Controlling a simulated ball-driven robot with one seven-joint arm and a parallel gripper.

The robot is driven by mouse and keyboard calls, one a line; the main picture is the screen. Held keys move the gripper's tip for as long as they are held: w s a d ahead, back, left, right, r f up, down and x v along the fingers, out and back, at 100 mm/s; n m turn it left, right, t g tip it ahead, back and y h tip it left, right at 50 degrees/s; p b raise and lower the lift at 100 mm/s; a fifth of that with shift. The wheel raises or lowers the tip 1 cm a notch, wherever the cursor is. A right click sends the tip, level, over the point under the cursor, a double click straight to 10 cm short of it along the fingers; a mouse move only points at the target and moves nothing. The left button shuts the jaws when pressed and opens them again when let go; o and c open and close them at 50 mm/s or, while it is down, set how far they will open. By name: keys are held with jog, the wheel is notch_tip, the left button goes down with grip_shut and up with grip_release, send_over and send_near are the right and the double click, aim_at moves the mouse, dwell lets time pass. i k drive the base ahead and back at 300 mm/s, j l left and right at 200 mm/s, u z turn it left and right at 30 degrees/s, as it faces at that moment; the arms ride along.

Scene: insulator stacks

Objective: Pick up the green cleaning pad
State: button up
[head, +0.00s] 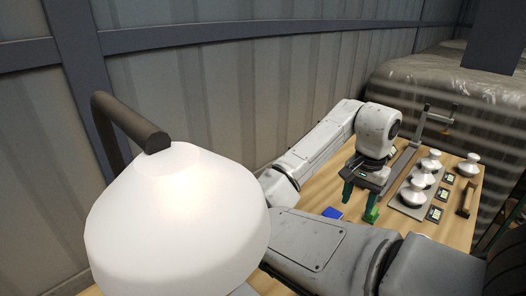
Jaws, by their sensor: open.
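The right finger is just above or beside the pad in the picture. I cannot tell whether it touches. Nothing shows between the fingers.
White insulators (412,192) stand on a grey plate to the right, with small dark cards (434,214) and a brown-handled tool (467,198) beyond. A large white lamp shade (178,225) fills the left foreground.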

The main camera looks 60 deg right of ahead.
aim_at(371, 219)
jog(key=k, duration=1.5)
